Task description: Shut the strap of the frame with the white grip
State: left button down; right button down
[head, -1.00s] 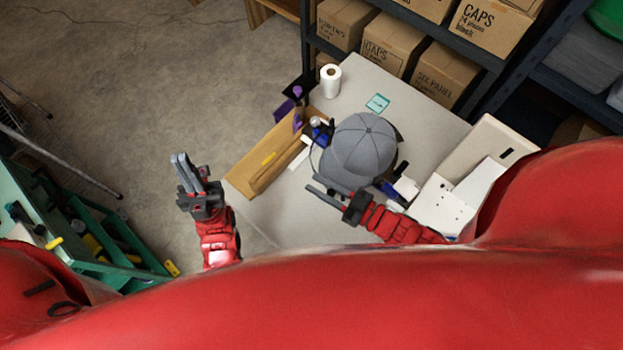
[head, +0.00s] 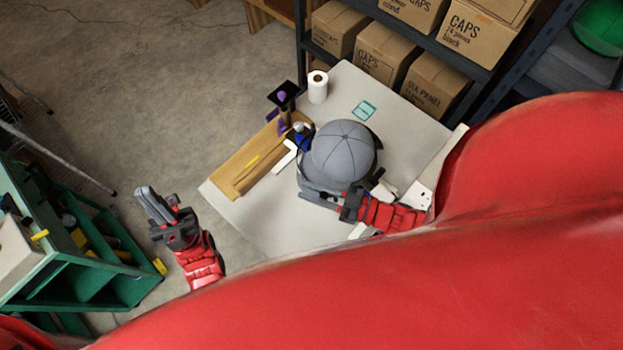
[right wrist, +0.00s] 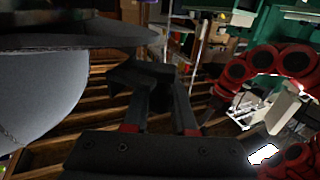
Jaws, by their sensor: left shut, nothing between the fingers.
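A grey cap (head: 343,150) sits on the table with dark parts and white pieces around its lower edge. A white piece (head: 283,160) shows left of the cap and another white part (head: 382,193) right of it. I cannot tell which is the white grip, and the strap is not clear. My right gripper (head: 314,193) is at the near side of the cap, very close to it; I cannot tell whether it touches. In the right wrist view the grey cap (right wrist: 40,100) fills the left side. My left gripper (head: 153,203) is shut and empty, off the table's left side.
A dark stand (head: 284,95), a paper roll (head: 317,86) and a teal card (head: 364,110) are behind. Shelves with boxes (head: 382,50) stand at the back, a green cart (head: 90,265) at left.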

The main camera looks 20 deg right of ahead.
jog(key=c, duration=0.7)
grip_release()
jog(key=shift+d, duration=0.1)
jog(key=b+v, duration=0.2)
jog(key=v, duration=1.5)
jog(key=shift+s, duration=0.2)
jog(key=shift+d, duration=0.1)
